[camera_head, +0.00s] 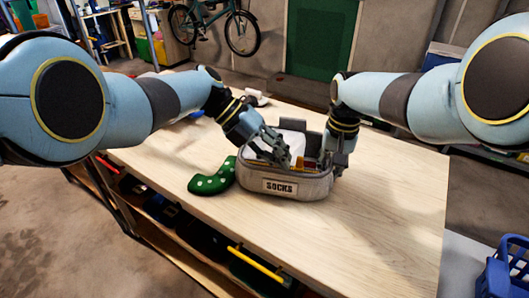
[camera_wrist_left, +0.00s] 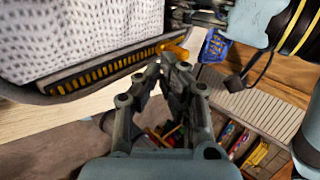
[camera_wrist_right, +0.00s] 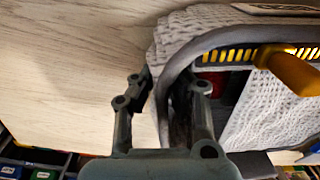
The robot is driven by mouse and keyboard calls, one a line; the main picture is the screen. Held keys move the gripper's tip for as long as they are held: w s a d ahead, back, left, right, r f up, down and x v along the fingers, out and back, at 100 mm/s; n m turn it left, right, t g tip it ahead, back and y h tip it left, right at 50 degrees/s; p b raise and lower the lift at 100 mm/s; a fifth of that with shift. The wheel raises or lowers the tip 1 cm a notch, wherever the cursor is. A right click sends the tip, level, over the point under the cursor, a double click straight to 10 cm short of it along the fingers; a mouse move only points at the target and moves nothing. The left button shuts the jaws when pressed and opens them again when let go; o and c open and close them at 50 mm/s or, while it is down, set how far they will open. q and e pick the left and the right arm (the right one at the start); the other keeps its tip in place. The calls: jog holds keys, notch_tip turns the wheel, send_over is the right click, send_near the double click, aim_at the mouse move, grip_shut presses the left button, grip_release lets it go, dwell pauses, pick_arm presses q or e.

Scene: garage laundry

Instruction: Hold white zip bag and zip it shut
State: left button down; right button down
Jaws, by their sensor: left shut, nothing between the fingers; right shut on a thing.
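The zip bag (camera_head: 310,187), pale grey-white with a "SOCKS" label, stands on the table with its top open and white lining showing. Its yellow zip teeth (camera_wrist_left: 95,72) run along the rim, and a yellow-orange zip pull (camera_wrist_right: 293,70) sticks out there. My left gripper (camera_head: 283,157) is shut and empty at the bag's upper left; in the left wrist view its fingertips (camera_wrist_left: 168,62) are close to the pull (camera_wrist_left: 176,48), but I cannot tell if they touch. My right gripper (camera_head: 332,157) is shut on the bag's rim at the right, seen between its fingers (camera_wrist_right: 167,88).
A green sock with white dots (camera_head: 213,180) lies left of the bag. The wooden table (camera_head: 375,225) is clear in front and to the right. A blue basket (camera_head: 503,272) stands at the lower right, off the table. A shelf with several items runs below the table's edge.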

pick_arm(q)
jog(key=shift+d, duration=0.25)
jog(key=d, duration=0.2)
jog(key=s+d, duration=0.1)
jog(key=d, duration=0.1)
jog(key=shift+d, duration=0.3)
jog(key=shift+a, duration=0.15)
jog(key=shift+w+a+r, duration=0.2)
jog(key=shift+a+r, duration=0.1)
jog(key=shift+a, duration=0.05)
jog(key=v, duration=0.2)
jog(key=shift+a, duration=0.4)
jog(key=a, duration=0.3)
jog(key=w+a, duration=0.1)
jog(key=a, duration=0.3)
jog(key=w+a, duration=0.1)
jog(key=a, duration=0.3)
jog(key=shift+w, duration=0.1)
